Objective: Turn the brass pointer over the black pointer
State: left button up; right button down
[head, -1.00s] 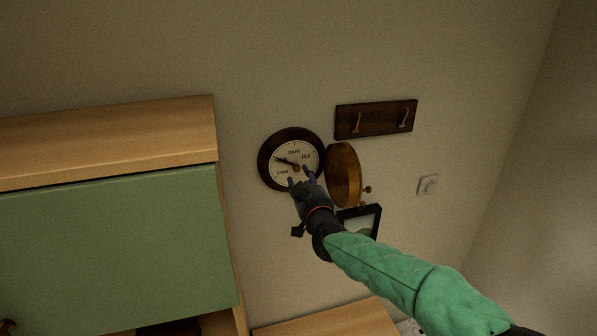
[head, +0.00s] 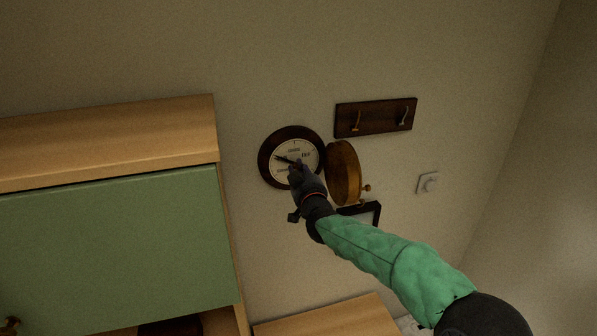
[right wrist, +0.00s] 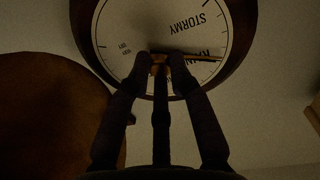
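The round barometer (head: 263,164) hangs on the wall with a dark wooden rim and pale dial. Its black pointer (head: 284,160) points to the upper left in the head view. In the right wrist view the dial is upside down; a brass pointer (right wrist: 205,58) runs from the hub to the right, across the RAIN lettering. A dark line lies close along it; I cannot tell how exactly the two line up. My right gripper (head: 297,166) is at the dial centre. In the right wrist view its fingertips (right wrist: 160,58) close on the brass hub knob. My left gripper is out of view.
A round wooden cover (head: 343,172) stands swung open right of the dial, close to my right gripper. A hook rack (head: 375,118), a dark frame (head: 375,212) and a light switch (head: 428,183) are on the wall. A green cabinet (head: 110,250) stands left.

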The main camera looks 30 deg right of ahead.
jog(key=shift+f, duration=0.15)
jog(key=shift+f+m+b, duration=0.1)
jog(key=shift+m+b, duration=0.4)
jog(key=shift+b, duration=0.15)
jog(key=c, duration=1.1)
grip_release()
jog(key=shift+c, duration=0.2)
jog(key=shift+s, duration=0.1)
jog(key=v, duration=1.1)
jog(key=shift+s+a, duration=0.15)
jog(key=shift+s, duration=0.25)
